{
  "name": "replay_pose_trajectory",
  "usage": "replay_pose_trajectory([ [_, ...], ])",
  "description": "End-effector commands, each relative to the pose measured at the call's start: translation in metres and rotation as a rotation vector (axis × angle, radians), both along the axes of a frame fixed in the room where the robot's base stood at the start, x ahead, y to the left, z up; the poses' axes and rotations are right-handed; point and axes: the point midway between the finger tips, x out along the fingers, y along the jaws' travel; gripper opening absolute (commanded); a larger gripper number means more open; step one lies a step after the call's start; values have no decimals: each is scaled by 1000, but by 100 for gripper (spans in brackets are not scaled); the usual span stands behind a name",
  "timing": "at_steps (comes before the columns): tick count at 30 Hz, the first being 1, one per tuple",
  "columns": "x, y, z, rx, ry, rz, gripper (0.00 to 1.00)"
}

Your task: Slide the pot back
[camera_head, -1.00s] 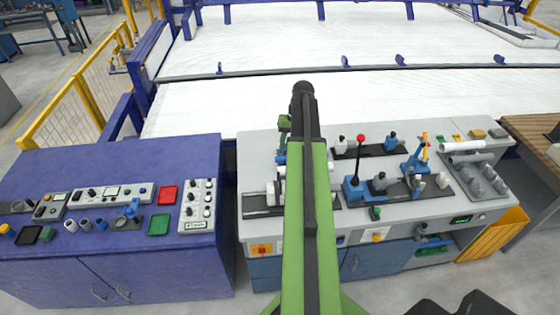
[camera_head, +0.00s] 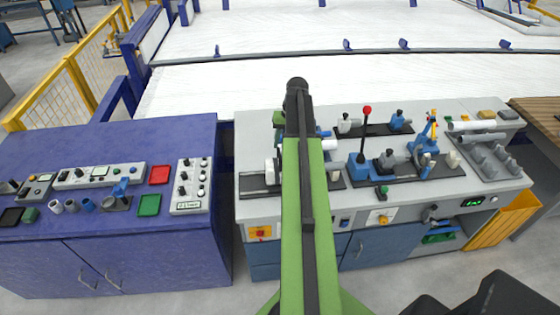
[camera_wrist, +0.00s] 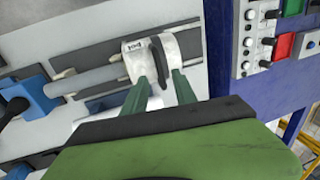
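The task's pot seems to be the white cylindrical piece with a black handle-like strip (camera_wrist: 146,50). It sits on a dark rail (camera_wrist: 97,50) in the wrist view. It also shows just left of my arm in the head view (camera_head: 270,172). My gripper (camera_wrist: 159,77) has two green fingers, parted, with their tips at the near side of the white piece. The black strip lies between and beyond the tips. I cannot tell whether the tips touch it. In the head view my arm hides the fingers.
A pale rod (camera_wrist: 95,80) runs from the white piece to a blue fixture (camera_wrist: 30,98). A tall red-knobbed lever (camera_head: 364,138) and other fixtures stand to the right on the grey bench (camera_head: 250,135). A blue cabinet (camera_head: 95,145) with control boxes stands left, across a narrow gap.

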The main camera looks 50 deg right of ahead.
Motion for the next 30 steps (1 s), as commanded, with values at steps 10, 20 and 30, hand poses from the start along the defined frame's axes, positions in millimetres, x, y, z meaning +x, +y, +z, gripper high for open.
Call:
replay_pose_trajectory([
  [10, 6, 7, -44, 0, 0, 0, 33],
  [20, 6, 7, -42, 0, 0, 0, 14],
  [30, 6, 7, -42, 0, 0, 1, 0],
])
